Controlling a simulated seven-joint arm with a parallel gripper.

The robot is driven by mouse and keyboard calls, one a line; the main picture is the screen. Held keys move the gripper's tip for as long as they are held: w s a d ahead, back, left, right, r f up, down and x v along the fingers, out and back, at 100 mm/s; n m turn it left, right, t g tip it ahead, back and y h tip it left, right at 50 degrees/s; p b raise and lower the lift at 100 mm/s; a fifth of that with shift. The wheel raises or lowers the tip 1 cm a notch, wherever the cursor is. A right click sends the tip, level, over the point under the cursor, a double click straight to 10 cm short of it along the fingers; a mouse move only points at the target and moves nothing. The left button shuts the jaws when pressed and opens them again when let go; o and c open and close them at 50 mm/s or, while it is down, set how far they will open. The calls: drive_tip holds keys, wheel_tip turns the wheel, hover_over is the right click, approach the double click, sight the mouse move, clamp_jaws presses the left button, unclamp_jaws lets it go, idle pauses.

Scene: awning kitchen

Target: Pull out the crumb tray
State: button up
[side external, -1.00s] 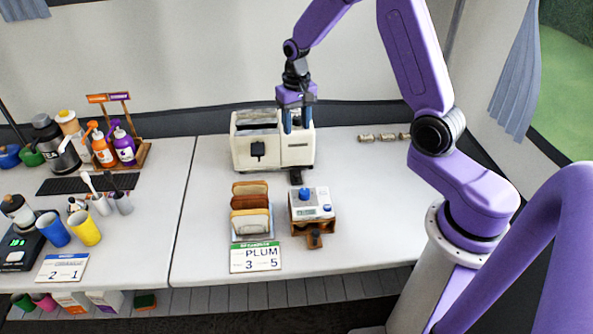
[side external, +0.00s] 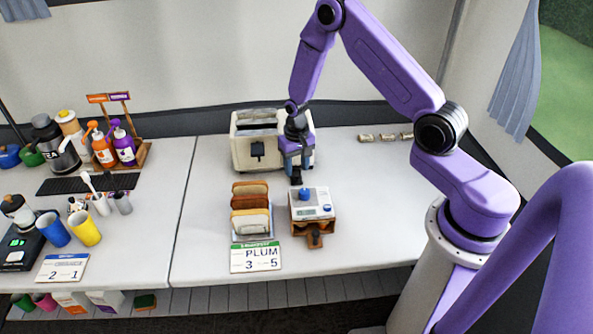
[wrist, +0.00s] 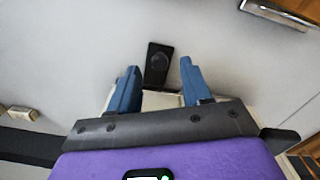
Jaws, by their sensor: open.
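The cream toaster (side external: 242,150) stands at the back of the white table, with a black lever on its front. A dark tab (side external: 296,180), apparently the crumb tray's handle, sticks out low at the toaster's right front. In the wrist view the dark tab (wrist: 158,62) lies just beyond and between my blue fingertips. My gripper (side external: 296,172) points down at the toaster's front right, low over the tab. It is open and empty, and it also shows in the wrist view (wrist: 160,76). The rest of the tray is hidden by the toaster.
Small rolls (side external: 385,137) lie back right.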

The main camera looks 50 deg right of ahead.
sight(298, 181)
drive_tip(key=shift+f, duration=1.15)
clamp_jaws()
drive_tip(key=shift+s+a, duration=1.65)
unclamp_jaws()
wheel_tip(298, 181, up, 18)
drive_tip(key=shift+f, duration=0.25)
